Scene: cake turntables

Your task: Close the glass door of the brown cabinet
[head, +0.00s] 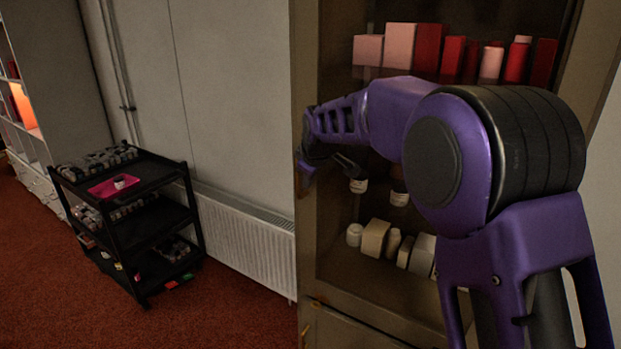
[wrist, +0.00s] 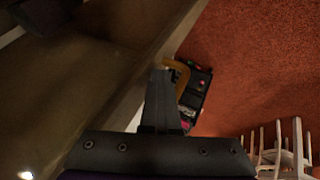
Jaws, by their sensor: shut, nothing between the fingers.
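The brown cabinet (head: 345,305) stands at the right of the head view. Its upper glass door (head: 306,235) appears as a brown frame with shelves visible behind it; I cannot tell whether it is fully closed or slightly ajar. My gripper (head: 306,172) is at the frame's left edge, partly hidden by its own dark links. In the wrist view, my gripper (wrist: 163,75) is shut and empty, with its tip beside a curved brass handle (wrist: 183,78) on the cabinet's edge. I cannot tell whether they touch. My purple arm hides much of the shelves.
Red and pink boxes (head: 400,45) and pale jars (head: 375,238) fill the shelves. A black cart (head: 150,170) stands left, near a white radiator (head: 245,235). Red carpet (head: 230,320) lies open in front. White chairs (wrist: 280,150) show in the wrist view.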

